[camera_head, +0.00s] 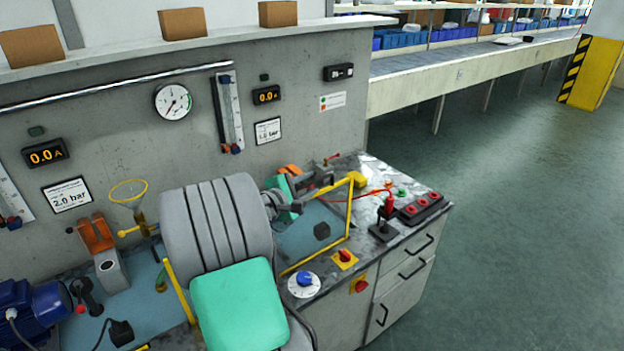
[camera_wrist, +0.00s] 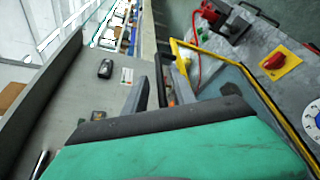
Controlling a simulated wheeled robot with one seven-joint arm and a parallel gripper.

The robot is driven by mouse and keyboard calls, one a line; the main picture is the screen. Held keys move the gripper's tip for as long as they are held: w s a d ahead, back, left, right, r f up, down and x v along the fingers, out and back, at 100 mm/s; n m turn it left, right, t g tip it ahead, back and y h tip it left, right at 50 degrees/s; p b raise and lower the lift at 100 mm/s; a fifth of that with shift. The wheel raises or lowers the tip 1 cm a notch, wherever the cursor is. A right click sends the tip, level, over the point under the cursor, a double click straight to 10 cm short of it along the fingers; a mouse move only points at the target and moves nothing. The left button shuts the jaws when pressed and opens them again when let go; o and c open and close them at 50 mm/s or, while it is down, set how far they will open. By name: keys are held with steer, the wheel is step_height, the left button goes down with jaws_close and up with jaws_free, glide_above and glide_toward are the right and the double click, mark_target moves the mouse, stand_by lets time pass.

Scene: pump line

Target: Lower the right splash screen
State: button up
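The right splash screen (camera_head: 349,214) is a clear panel with a yellow frame over the right part of the bench. Its yellow frame also shows in the wrist view (camera_wrist: 262,88), running from the upper middle to the right edge. I cannot tell its exact tilt. My gripper (camera_wrist: 149,92) shows two dark fingers beyond the green and black part of my arm, left of the yellow frame's upper end. No grip on the frame is clear, and the finger opening is hard to judge.
The gauge wall (camera_head: 310,150) stands behind. Open floor (camera_head: 510,230) lies right of the bench.

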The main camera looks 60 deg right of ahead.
steer(key=shift+x, duration=1.5)
steer(key=shift+c, duration=0.4)
jaws_close()
